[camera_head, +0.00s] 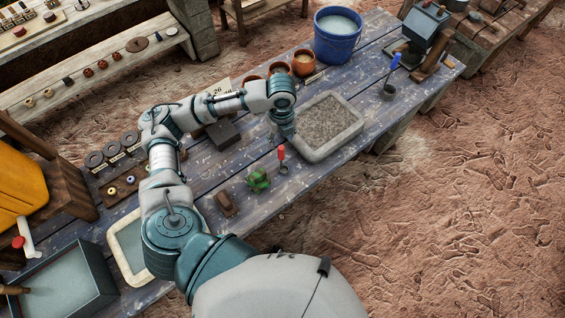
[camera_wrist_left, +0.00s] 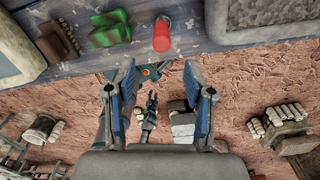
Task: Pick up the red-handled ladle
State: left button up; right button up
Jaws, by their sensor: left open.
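The red-handled ladle (camera_head: 281,153) stands with its handle up near the front edge of the blue plank table, beside the tray of grey grit. In the left wrist view its red handle (camera_wrist_left: 162,36) shows beyond the fingertips, near the middle top. My left gripper (camera_wrist_left: 160,67) is open, with nothing between its fingers, apart from the ladle. In the head view the end of my left arm (camera_head: 284,128) is over the table just behind the handle; the fingers are hard to make out there.
The grit tray (camera_head: 353,148) is right of the ladle. A green toy-like object (camera_head: 258,181) and a brown block (camera_head: 226,204) lie to its left. A blue-handled tool (camera_head: 392,68) and blue bucket (camera_head: 337,38) are farther back. Bare ground lies in front.

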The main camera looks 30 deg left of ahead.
aim_at(282, 148)
pick_arm(q)
jog(key=f, duration=0.3)
jog(key=shift+d+f, duration=0.2)
jog(key=shift+f, duration=0.2)
jog(key=f, duration=0.4)
jog(key=shift+w+a+f, duration=0.2)
jog(key=shift+a+f, duration=0.2)
jog(key=shift+a, duration=0.05)
jog(key=shift+d, duration=0.2)
grip_shut()
